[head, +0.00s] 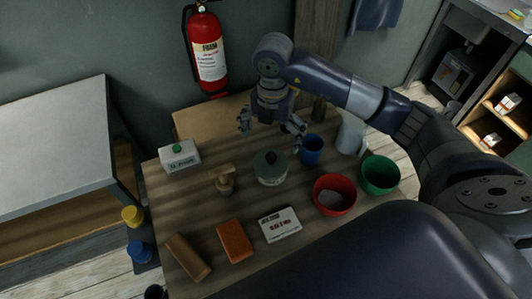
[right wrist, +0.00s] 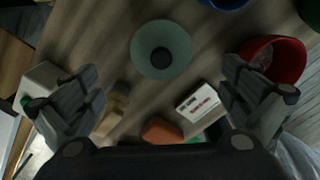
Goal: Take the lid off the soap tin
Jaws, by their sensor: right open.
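A round grey-green tin (head: 270,172) with a lid and dark knob stands upright mid-table; its label is too small to read. In the right wrist view the round lid (right wrist: 143,62) shows from above, the knob at its centre. A white box (head: 183,162) with a green knob stands at the table's left; its lettering is unclear, so I cannot tell for certain which is the soap tin. My right gripper (head: 270,128) is open and empty, above and slightly behind the round tin, apart from it. My left gripper is not in view.
A wooden piece (head: 225,183) stands left of the round tin. A blue cup (head: 311,155), red bowl (head: 335,206) and green bowl (head: 381,184) stand right. An orange block (head: 235,240), brown block (head: 187,257) and white card or box (head: 280,225) lie in front.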

